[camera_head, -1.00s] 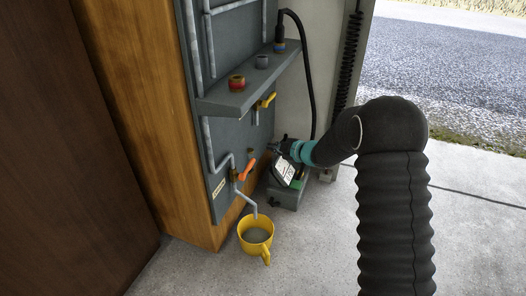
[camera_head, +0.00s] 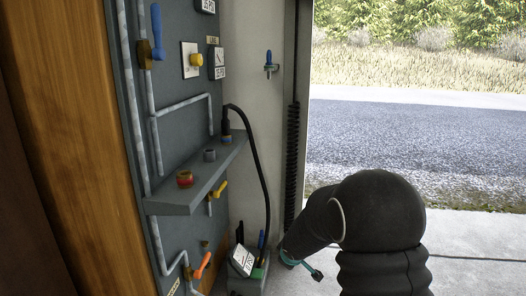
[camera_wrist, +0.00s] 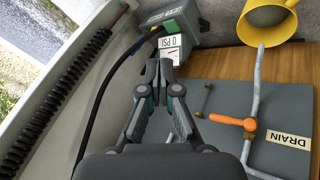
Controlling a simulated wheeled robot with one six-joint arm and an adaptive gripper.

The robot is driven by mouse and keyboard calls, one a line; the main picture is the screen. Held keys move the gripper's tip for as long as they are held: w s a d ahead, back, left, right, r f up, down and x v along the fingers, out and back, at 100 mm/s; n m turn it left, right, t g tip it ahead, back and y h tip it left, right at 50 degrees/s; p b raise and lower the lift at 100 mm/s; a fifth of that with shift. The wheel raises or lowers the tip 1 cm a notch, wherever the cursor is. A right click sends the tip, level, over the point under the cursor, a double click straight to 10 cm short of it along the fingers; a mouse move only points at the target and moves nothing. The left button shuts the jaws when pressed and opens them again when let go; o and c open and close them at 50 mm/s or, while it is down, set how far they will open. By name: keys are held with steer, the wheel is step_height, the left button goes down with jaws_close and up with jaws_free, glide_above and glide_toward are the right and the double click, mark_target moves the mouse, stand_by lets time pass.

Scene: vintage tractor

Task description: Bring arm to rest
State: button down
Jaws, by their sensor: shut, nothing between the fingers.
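My gripper (camera_wrist: 166,82) shows in the wrist view with its dark fingers together and nothing between them. A grey meter box (camera_wrist: 178,28) with a white dial face lies just beyond the fingertips in that picture. In the head view my black, ribbed arm bends over at lower right. A teal band near its wrist end shows at the lower middle, and the fingers are not clear there. The meter box (camera_head: 243,260) stands left of that teal band.
The grey panel (camera_head: 130,235) carries pipes, a shelf (camera_head: 195,190), an orange lever (camera_head: 203,265) and a yellow lever (camera_head: 220,188). A black cable (camera_head: 267,190) hangs right of the shelf. A yellow mug (camera_wrist: 250,20) shows in the wrist view. Open floor and road lie to the right.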

steer(key=s+d+r+m, duration=0.2)
steer(key=s+r, duration=0.4)
steer(key=s, duration=0.6)
steer(key=s+d+r+m+g, duration=0.1)
steer(key=s+d+r+m, duration=0.2)
steer(key=s+r, duration=0.4)
steer(key=s+d+r+m, duration=0.2)
steer(key=s+r+m, duration=0.3)
steer(key=s, duration=1.3)
step_height(320, 180, up, 2)
steer(key=shift+s+d+r, duration=0.15)
steer(key=shift+s+d, duration=0.2)
steer(key=shift+d, duration=0.05)
